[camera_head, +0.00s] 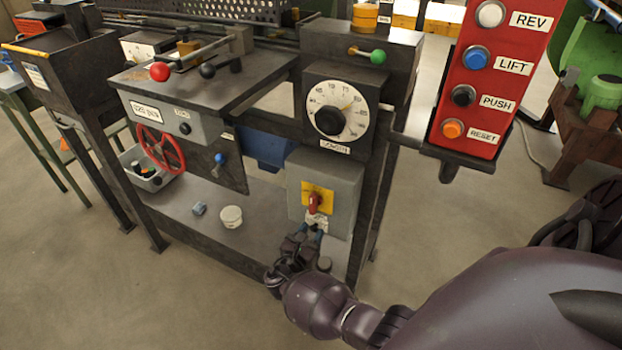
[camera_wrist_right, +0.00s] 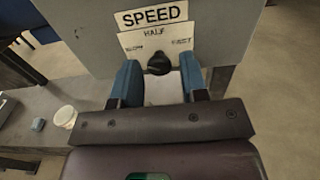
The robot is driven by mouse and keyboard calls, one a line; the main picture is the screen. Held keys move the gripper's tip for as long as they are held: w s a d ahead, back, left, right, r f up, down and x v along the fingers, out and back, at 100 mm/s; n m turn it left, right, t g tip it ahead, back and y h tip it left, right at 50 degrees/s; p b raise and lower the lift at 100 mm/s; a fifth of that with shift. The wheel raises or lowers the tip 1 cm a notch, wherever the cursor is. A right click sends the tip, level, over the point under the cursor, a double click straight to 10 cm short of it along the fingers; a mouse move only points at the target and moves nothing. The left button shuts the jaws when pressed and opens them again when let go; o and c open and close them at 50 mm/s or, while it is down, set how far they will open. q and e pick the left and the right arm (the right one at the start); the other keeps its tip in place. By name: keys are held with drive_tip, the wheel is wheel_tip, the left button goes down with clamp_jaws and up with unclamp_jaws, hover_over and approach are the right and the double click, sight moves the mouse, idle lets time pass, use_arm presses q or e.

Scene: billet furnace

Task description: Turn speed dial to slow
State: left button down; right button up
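The speed dial is a small black knob (camera_wrist_right: 159,63) in the right wrist view, on a white plate (camera_wrist_right: 134,41) under a SPEED label (camera_wrist_right: 151,15). SLOW is printed on the left of the plate, HALF at the top and FAST on the right. The knob's narrow end seems to point up toward HALF. My right gripper (camera_wrist_right: 160,72) is open, with one blue finger on each side of the knob and visible gaps between. In the head view my right gripper (camera_head: 314,232) is at the lower grey box (camera_head: 341,183) and hides the dial. My left gripper is not in view.
A red rotary switch (camera_head: 314,202) sits just above the gripper. The large LENGTH dial (camera_head: 339,112) is higher up. A red button box (camera_head: 490,80) hangs at the right. A white tub (camera_head: 231,216) and small blue block (camera_head: 199,208) lie on the lower shelf.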

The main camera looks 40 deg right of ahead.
drive_tip(key=shift+o, duration=0.6)
drive_tip(key=shift+a, duration=0.2)
drive_tip(key=v, duration=1)
drive_tip(key=shift+s+a+p, duration=0.15)
drive_tip(key=shift+s+p, duration=0.05)
drive_tip(key=shift+p, duration=0.25)
